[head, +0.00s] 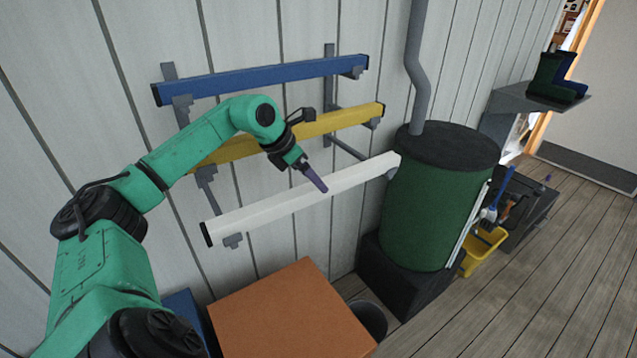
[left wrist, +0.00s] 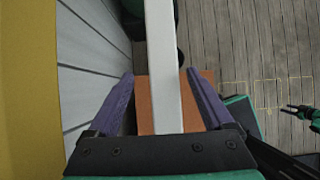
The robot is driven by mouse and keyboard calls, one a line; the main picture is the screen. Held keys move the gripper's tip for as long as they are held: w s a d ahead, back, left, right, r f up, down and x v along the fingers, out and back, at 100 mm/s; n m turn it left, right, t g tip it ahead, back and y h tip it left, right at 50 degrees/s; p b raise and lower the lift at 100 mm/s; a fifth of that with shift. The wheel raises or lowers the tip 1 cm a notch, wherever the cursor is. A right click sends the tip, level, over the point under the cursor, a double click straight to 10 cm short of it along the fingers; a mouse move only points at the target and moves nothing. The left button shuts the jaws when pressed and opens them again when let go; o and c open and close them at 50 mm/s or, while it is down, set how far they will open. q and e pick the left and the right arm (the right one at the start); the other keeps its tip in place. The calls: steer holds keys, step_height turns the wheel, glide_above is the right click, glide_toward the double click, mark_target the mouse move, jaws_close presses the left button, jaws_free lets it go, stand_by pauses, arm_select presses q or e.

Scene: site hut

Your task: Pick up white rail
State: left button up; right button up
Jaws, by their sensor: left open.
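The white rail (head: 300,200) lies on the lowest pair of grey wall brackets (head: 233,241), its dark end cap at the left. My left gripper (head: 322,187) is at the rail's middle, its purple fingers overlapping it in the head view. In the left wrist view the gripper (left wrist: 160,90) is open, and the white rail (left wrist: 163,60) runs lengthwise between its spread fingers, with a gap on each side. I cannot tell how deep the rail sits between them. What looks like my right gripper (left wrist: 297,109) shows small at the right edge of the left wrist view.
A yellow rail (head: 330,121) and a blue rail (head: 260,77) rest on brackets above. A green drum (head: 430,215) with a flue pipe stands by the rail's right end. An orange-brown box top (head: 290,315) is below. A yellow bucket (head: 484,250) and boots (head: 555,80) are at right.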

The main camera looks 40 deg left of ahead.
arm_select(q)
steer(key=shift+w+d+f+p, duration=0.25)
steer(key=shift+w+f+p, duration=0.15)
steer(key=shift+f, duration=0.05)
steer(key=shift+w+d+f+p, duration=0.2)
steer(key=shift+w+f+p, duration=0.15)
steer(key=shift+f, duration=0.1)
steer(key=shift+w+d+f, duration=0.1)
steer(key=shift+f, duration=0.3)
jaws_close()
arm_select(e)
steer(key=shift+w+a+r, duration=0.2)
steer(key=shift+w+r, duration=0.05)
steer(key=shift+r, duration=0.35)
steer(key=shift+w+a+r, duration=0.2)
steer(key=shift+w+r, duration=0.05)
steer(key=shift+r, duration=0.3)
arm_select(q)
steer(key=shift+w, duration=0.1)
arm_select(e)
steer(key=shift+r, duration=0.1)
arm_select(q)
step_height(320, 180, up, 20)
steer(key=p, duration=1.3)
arm_select(e)
step_height(320, 180, up, 13)
steer(key=shift+r, duration=0.15)
